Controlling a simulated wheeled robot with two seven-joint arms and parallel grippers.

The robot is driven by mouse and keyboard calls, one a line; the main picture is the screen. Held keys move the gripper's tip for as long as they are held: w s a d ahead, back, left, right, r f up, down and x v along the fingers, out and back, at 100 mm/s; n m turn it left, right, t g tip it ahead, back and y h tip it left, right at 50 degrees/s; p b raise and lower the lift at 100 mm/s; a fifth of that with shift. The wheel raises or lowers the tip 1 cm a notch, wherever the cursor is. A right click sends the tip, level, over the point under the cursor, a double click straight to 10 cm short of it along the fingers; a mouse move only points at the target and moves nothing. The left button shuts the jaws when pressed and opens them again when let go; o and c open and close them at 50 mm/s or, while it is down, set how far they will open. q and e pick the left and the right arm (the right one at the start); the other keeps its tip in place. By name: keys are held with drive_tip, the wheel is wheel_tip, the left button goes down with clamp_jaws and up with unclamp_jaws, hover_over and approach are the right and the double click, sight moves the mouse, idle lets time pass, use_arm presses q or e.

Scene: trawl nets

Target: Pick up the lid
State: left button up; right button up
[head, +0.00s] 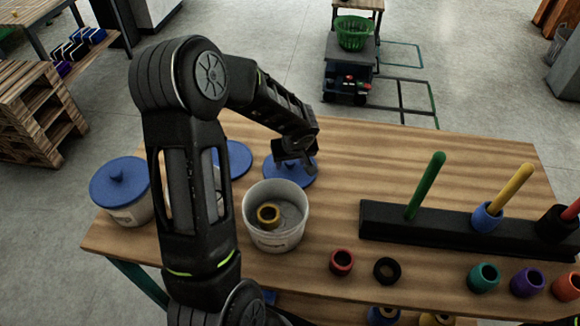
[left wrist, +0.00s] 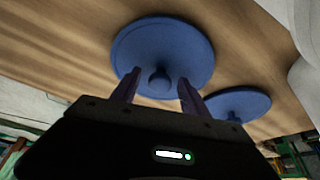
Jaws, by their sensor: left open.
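A blue round lid (head: 282,178) with a small knob lies on the wooden table behind the open white bucket (head: 262,238). My left gripper (head: 297,166) is over this lid, open and pointing down. In the left wrist view the lid (left wrist: 163,45) is just ahead of the gripper (left wrist: 160,82), and its knob appears between the two fingers, which are apart. I cannot tell whether the fingers are level with the knob. A second blue lid (head: 238,158) lies to the left, partly hidden by my arm; it also shows in the wrist view (left wrist: 240,103). My right gripper is not in view.
A black peg rack (head: 450,228) and several loose rings fill the right side. The table's back middle is clear.

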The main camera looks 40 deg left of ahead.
sight(291, 162)
use_arm(q)
drive_tip(key=shift+c, duration=0.2)
clamp_jaws()
drive_tip(key=shift+r, duration=0.1)
idle(0.4)
wheel_tip(291, 162, up, 10)
idle(0.4)
idle(0.5)
